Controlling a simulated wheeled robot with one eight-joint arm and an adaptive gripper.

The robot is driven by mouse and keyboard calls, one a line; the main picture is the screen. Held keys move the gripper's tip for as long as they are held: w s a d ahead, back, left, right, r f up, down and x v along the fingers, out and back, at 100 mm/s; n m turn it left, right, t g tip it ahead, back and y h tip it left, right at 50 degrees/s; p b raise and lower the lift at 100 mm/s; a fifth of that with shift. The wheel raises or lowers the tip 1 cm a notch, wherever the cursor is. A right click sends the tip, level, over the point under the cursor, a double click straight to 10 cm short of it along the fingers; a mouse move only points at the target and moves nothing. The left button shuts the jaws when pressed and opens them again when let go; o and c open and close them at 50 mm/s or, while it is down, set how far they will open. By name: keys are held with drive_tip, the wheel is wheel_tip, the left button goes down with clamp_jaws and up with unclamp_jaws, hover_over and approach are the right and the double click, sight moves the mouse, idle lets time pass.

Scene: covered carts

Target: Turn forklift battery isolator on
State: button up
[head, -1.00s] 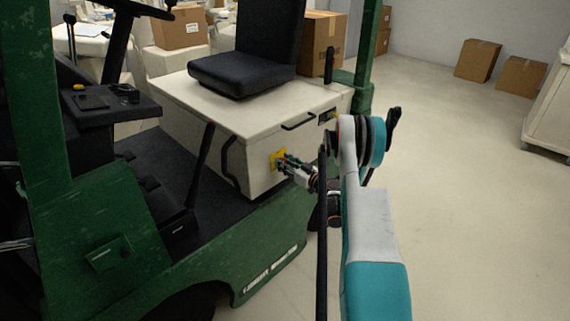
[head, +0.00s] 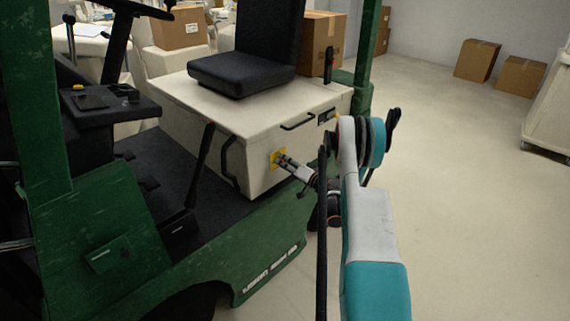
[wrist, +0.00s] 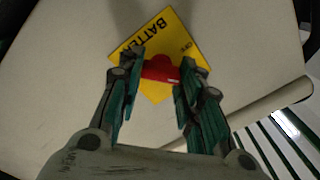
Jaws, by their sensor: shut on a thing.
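The battery isolator is a red knob (wrist: 160,68) on a yellow plate (wrist: 172,32) lettered "BATTERY", with "OFF" also readable near one side. The plate looks tilted in the wrist view. It is fixed to the side of the cream seat box of the green forklift, where the yellow plate (head: 275,157) also shows in the head view. My gripper (wrist: 158,78) has its two fingers on either side of the red knob and is shut on it. In the head view my gripper (head: 284,161) reaches the plate from the right and hides the knob.
The forklift's cream seat box (head: 260,120) carries a black seat (head: 245,70). A black handle (head: 228,160) is left of the plate, and another handle (head: 298,121) is above it. Cardboard boxes (head: 477,60) stand at the back right. Open floor lies right of the forklift.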

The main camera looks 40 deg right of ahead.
drive_tip(key=shift+d+f+m, duration=0.1)
drive_tip(key=shift+f+m, duration=0.05)
drive_tip(key=shift+m, duration=3.95)
drive_tip(key=o, duration=1.1)
drive_tip(key=shift+c, duration=0.2)
drive_tip(key=s, duration=0.7)
drive_tip(key=shift+s+d, duration=0.3)
